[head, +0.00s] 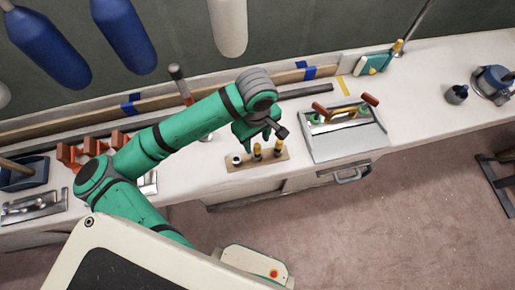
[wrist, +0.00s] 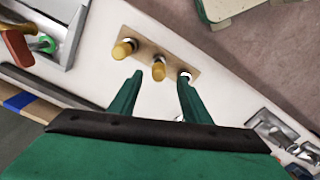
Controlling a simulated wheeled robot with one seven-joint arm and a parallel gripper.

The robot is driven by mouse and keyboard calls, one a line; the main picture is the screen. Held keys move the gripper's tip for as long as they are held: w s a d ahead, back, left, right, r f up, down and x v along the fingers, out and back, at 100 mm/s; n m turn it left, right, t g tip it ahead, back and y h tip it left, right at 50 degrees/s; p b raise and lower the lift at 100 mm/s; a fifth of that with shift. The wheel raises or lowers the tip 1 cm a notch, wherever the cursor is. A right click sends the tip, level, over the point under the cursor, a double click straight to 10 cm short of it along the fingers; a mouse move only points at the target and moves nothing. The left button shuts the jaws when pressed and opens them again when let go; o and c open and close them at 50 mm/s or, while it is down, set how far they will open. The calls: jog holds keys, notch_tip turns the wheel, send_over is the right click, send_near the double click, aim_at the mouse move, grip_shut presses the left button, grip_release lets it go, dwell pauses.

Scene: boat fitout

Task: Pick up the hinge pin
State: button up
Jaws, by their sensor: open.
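A small wooden block (head: 247,163) lies on the white bench below my gripper. It bears a row of three small upright pieces: two yellow-topped ones and one pale, dark-ringed piece (head: 237,160). I cannot tell for sure which is the hinge pin. My gripper (wrist: 160,79) is open and empty. In the wrist view the middle yellow-topped piece (wrist: 158,70) shows between the fingertips, with no clear contact. The other yellow-topped piece (wrist: 123,49) is left of the fingers. The pale piece (wrist: 185,76) is by the right fingertip, partly hidden.
A grey tool tray (head: 345,142) with red-handled tools stands right of the block. Red-orange holders (head: 90,147) stand at the left. Blue and white fenders (head: 125,35) hang at the back.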

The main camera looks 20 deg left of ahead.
aim_at(257, 145)
jog(key=shift+f, duration=2.35)
grip_shut()
jog(key=shift+r, duration=0.15)
